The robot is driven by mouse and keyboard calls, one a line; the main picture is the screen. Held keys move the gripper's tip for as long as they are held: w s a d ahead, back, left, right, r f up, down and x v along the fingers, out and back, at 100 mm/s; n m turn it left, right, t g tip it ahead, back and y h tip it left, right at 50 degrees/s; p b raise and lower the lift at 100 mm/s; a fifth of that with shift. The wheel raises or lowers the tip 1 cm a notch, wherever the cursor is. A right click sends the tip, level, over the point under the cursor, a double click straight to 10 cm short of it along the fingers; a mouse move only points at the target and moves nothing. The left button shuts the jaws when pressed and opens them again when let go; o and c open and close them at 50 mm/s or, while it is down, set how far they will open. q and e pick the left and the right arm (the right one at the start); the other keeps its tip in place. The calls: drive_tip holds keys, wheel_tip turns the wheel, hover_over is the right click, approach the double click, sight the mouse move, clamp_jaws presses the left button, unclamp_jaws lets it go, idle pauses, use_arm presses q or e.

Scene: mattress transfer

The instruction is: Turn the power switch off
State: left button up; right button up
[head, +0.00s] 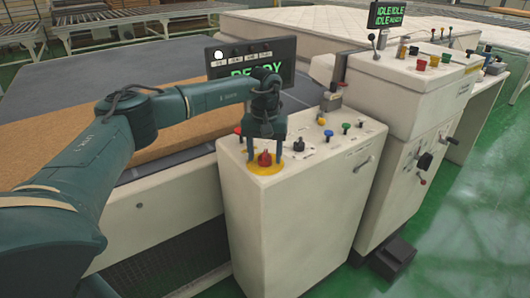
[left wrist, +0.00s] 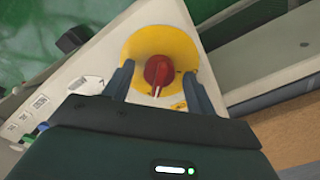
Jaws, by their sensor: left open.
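The power switch (head: 264,160) is a red rotary knob on a round yellow plate (head: 266,169), on the near left corner of the white control cabinet's top. In the left wrist view the red knob (left wrist: 158,71) shows near the middle, with its ridge pointing roughly down the picture. My left gripper (head: 265,148) is open and points down at the switch. Its two fingers lie on either side of the knob, with visible gaps between them and the knob. I cannot tell exactly how high the fingertips are above the plate. My right gripper is in neither view.
The cabinet top (head: 350,131) carries several small coloured knobs right of the switch. A display reading READY (head: 250,62) stands behind my arm. A taller cabinet (head: 410,95) stands at right. A conveyor bed with a brown mattress (head: 70,148) lies at left.

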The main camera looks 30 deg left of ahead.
use_arm(q)
drive_tip(key=shift+f, duration=0.2)
drive_tip(key=shift+c, duration=0.3)
drive_tip(key=c, duration=0.9)
